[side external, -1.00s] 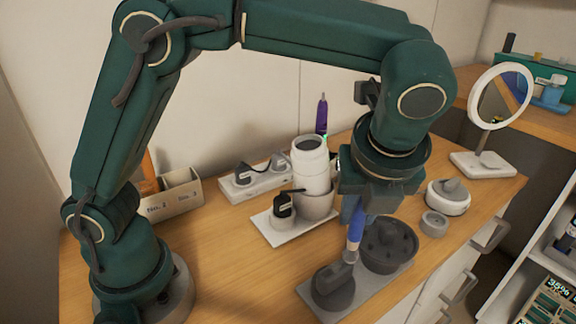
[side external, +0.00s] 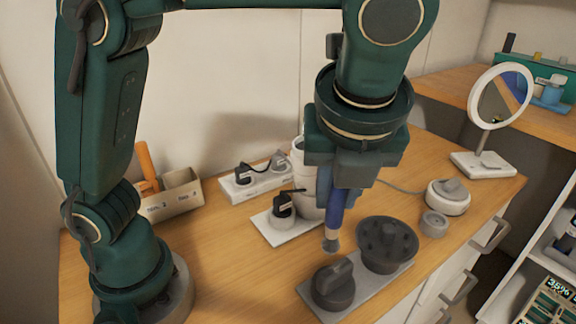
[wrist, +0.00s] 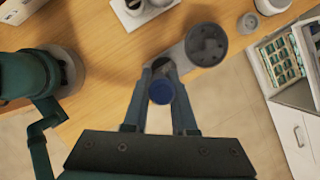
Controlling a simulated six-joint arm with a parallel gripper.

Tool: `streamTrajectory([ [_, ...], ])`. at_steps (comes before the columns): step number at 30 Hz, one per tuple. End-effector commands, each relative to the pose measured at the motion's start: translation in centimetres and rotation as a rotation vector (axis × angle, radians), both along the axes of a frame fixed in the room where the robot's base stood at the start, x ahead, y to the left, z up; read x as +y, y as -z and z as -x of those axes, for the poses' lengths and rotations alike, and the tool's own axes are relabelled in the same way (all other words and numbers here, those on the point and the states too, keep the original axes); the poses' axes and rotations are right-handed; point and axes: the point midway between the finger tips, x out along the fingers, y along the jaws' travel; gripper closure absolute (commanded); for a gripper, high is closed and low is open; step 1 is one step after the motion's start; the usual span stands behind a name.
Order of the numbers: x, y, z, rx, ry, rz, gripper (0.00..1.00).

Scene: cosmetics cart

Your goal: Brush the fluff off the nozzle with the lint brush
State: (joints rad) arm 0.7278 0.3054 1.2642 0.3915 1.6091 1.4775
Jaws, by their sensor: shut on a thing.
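My gripper (side external: 338,190) is shut on the lint brush (side external: 336,222), which has a blue handle and a grey head. The brush hangs head-down, a little above and behind the grey tray (side external: 322,304). The nozzle (side external: 333,286), dark grey with a flat raised fin on a round base, stands at the tray's near left end, apart from the brush. I cannot make out fluff on it at this size. In the wrist view the blue end of the handle (wrist: 161,92) shows between my fingers (wrist: 160,82), and the nozzle is hidden or unclear there.
A dark round diffuser with prongs (side external: 388,243) stands at the tray's right end. Behind are a white tray (side external: 275,232) with a black-topped item, a partly hidden white canister (side external: 297,150) and a power strip (side external: 252,183). A small grey jar (side external: 433,224) stands right. The front-left tabletop is clear.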

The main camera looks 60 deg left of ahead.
Motion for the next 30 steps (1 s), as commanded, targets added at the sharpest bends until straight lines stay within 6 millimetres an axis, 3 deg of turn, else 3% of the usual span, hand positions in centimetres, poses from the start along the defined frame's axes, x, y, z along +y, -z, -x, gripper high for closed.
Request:
streamTrajectory([
  [10, 0.0, -2.7, 0.0, -0.001, -0.001, 0.001, 1.0],
  [30, 0.0, -2.7, 0.1, 0.001, 0.0, -0.001, 1.0],
])
